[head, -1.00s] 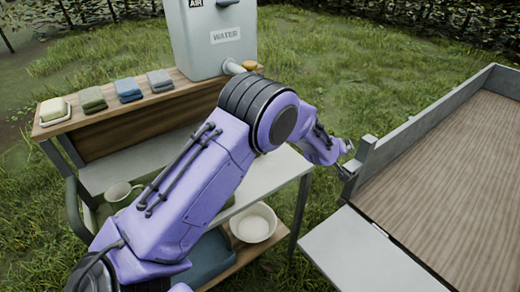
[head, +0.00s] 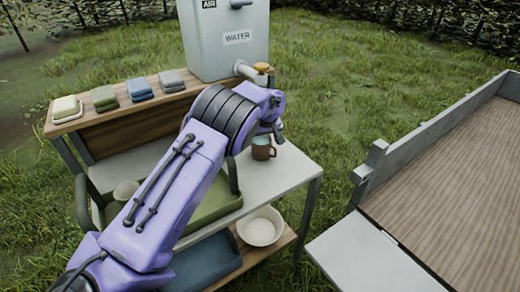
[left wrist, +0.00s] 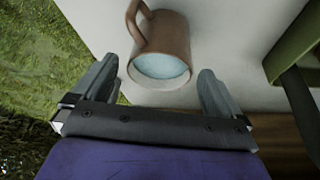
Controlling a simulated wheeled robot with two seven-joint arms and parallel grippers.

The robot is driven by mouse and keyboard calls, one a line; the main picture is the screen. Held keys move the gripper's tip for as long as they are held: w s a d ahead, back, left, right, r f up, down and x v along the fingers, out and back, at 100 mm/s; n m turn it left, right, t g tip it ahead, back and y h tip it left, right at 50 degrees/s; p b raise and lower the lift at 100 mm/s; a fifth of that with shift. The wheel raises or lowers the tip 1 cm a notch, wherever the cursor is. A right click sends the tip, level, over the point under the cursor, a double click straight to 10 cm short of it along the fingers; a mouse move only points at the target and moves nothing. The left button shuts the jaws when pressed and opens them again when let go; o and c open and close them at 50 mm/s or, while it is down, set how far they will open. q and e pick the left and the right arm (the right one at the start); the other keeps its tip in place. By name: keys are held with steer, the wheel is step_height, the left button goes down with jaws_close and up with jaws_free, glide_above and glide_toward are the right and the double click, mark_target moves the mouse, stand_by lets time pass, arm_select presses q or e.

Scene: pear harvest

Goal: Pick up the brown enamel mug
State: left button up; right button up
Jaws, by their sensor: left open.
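The brown enamel mug (head: 263,148) stands on the white tabletop, below the water tank's tap. In the left wrist view the mug (left wrist: 163,45) shows a pale blue inside and a brown handle toward the upper left. My left gripper (left wrist: 158,85) is open, with one finger to each side of the mug's near rim in that view. I cannot tell whether the fingers touch it. In the head view the left gripper (head: 272,130) is just above and behind the mug, partly hidden by its own wrist. My right gripper is not in view.
A grey water tank (head: 226,45) stands on the wooden shelf, with folded cloths (head: 140,89) to its left. A green tray (head: 215,203) lies left of the mug. A white bowl (head: 261,228) is on the lower shelf. A wooden cart bed (head: 450,200) is at right.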

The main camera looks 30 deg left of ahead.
arm_select(q)
steer(key=p+x, duration=0.1)
steer(key=x, duration=0.5)
steer(key=shift+f+p, duration=0.2)
steer(key=shift+p, duration=0.1)
steer(key=shift+s+r, duration=0.1)
steer(key=c, duration=1.2)
steer(key=shift+o, duration=0.2)
steer(key=shift+r, duration=0.15)
